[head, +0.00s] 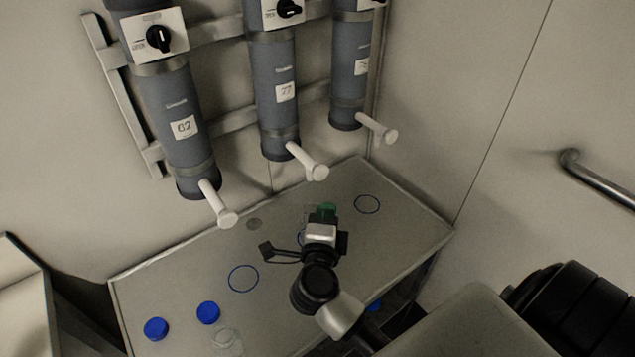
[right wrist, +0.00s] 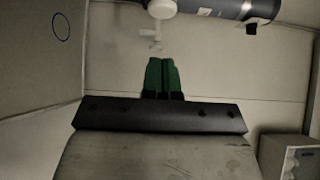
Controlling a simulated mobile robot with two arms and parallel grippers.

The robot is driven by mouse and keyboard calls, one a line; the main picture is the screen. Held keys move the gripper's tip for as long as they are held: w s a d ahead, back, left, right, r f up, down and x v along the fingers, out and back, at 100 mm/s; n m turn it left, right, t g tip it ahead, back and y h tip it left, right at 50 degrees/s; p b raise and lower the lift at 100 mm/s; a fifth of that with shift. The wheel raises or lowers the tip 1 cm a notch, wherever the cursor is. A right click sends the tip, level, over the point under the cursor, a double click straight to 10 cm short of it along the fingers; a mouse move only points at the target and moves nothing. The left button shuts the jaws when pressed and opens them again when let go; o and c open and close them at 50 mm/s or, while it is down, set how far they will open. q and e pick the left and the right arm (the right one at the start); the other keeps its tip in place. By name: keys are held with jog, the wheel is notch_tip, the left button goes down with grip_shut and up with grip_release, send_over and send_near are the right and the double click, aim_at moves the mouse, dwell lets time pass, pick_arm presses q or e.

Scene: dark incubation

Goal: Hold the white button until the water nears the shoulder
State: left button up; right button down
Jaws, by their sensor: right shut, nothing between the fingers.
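Three grey cylinders hang on the wall, each with a white button on a stalk at its lower end: left (head: 228,218), middle (head: 318,172) and right (head: 390,136). A white button also shows above my fingers in the right wrist view (right wrist: 162,8). My right gripper (head: 326,210) has its green fingertips together and empty; they appear below the middle button, apart from it. In the right wrist view the fingertips (right wrist: 162,75) point toward the wall. A faint clear shape (head: 308,213), perhaps a bottle, is partly hidden behind the gripper. No water level is readable. My left gripper is out of view.
The grey table (head: 190,272) carries blue rings, left (head: 243,278) and right (head: 367,204). Two blue caps (head: 156,329) (head: 208,312) and a clear bottle (head: 227,342) are at its front left. A metal handle (head: 600,187) sticks out at right.

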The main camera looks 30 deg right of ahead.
aim_at(314, 176)
jog(key=w+d, duration=0.1)
jog(key=w, duration=0.1)
jog(key=w+d+p, duration=0.1)
jog(key=w, duration=0.3)
jog(key=shift+w+d+p, duration=0.25)
jog(key=shift+d+p, duration=0.05)
jog(key=shift+d, duration=0.1)
jog(key=shift+w+a, duration=0.1)
jog(key=shift+w, duration=0.35)
jog(key=shift+w+a, duration=0.1)
jog(key=shift+w, duration=0.85)
jog(key=shift+w+r, duration=0.1)
jog(key=shift+r, duration=0.15)
dwell(5.3)
